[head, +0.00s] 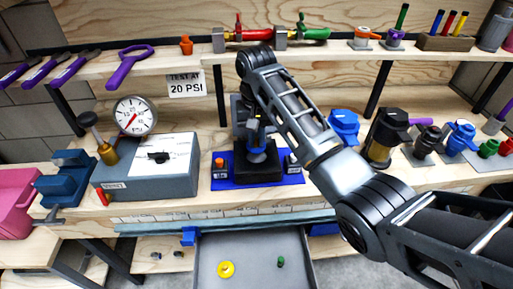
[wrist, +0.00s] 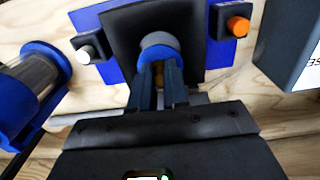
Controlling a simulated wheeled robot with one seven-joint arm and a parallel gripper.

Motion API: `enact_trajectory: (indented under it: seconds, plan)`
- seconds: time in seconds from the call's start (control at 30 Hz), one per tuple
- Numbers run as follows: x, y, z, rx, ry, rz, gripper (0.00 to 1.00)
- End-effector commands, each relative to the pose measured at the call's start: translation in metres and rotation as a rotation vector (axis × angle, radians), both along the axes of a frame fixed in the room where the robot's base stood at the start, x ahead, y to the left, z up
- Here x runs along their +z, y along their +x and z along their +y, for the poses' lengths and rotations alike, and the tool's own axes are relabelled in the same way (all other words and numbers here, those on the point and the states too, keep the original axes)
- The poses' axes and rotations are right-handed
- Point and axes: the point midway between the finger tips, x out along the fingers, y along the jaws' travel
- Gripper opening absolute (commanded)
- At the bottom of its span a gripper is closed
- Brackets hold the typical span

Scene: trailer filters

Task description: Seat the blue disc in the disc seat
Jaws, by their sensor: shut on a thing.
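My gripper (head: 256,138) points down over a black block (head: 272,172) on a blue mat (head: 225,183) at the middle of the bench. In the wrist view the two fingers (wrist: 159,68) are shut on a blue round part, which looks like the blue disc (wrist: 158,52). A grey round surface (wrist: 158,38) shows just beyond the disc, on the black block (wrist: 125,35); it may be the disc seat. The fingers hide much of the disc. I cannot tell whether the disc touches the grey surface.
An orange button (wrist: 238,26) and a white button (wrist: 84,55) flank the block. A grey box (head: 150,170) with a gauge (head: 134,115) stands left. Blue (head: 344,125) and black-and-yellow (head: 383,138) filter units stand right. An open drawer (head: 240,245) below holds a yellow ring (head: 226,269).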

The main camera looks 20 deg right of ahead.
Motion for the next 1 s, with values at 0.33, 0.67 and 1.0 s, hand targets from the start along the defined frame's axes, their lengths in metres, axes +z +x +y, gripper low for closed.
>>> enact_trajectory:
  seconds: [0.33,0.67,1.0]
  plan:
    - [-0.037,-0.001,-0.001,-0.001,0.000,0.001,0.00]
    - [-0.040,-0.001,0.000,-0.001,0.000,0.001,0.00]
    - [-0.041,-0.001,0.000,-0.001,0.000,0.001,0.41]
